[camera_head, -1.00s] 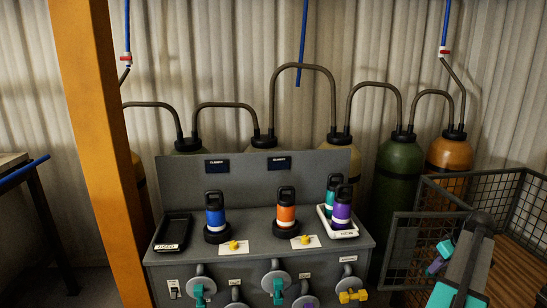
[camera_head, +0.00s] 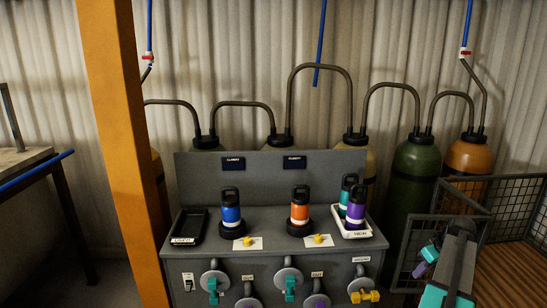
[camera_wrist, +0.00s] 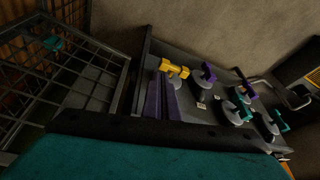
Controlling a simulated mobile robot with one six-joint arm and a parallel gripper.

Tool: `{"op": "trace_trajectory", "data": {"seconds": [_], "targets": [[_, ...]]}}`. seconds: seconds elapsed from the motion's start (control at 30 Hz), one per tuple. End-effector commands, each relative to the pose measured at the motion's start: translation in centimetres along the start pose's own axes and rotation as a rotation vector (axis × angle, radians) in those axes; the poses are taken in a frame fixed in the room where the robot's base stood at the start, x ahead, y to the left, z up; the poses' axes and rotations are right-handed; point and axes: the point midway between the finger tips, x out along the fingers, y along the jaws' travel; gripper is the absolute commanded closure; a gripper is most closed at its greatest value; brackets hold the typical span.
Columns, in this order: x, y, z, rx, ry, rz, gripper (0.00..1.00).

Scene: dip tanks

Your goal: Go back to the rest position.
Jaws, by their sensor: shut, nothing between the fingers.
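My gripper (camera_head: 426,258) is at the lower right of the head view, at the end of my grey and teal arm, in front of the wire-mesh cage. It looks small and partly turned away; it is shut, with nothing in it, and touches nothing that I can see.
The grey bench (camera_head: 270,168) carries a blue bottle (camera_head: 231,215), an orange bottle (camera_head: 299,212), a purple bottle (camera_head: 356,212) and a teal bottle (camera_head: 345,208). A black tray (camera_head: 188,227) lies left. The mesh cage (camera_head: 503,190) stands right, an orange post (camera_head: 125,150) left.

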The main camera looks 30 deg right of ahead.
Motion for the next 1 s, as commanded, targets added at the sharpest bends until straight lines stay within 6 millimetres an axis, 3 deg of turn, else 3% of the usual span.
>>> {"op": "trace_trajectory", "data": {"seconds": [0.2,0.5,0.77,1.0], "targets": [[6.5,-6.7,-3.2,-0.087,-0.042,-0.090,1.00],[15.0,-17.3,-4.8,-0.208,-0.124,-0.205,1.00],[21.4,-26.8,-3.8,-0.307,-0.210,-0.289,1.00],[26.4,-35.5,-1.0,-0.380,-0.304,-0.349,1.00]]}}
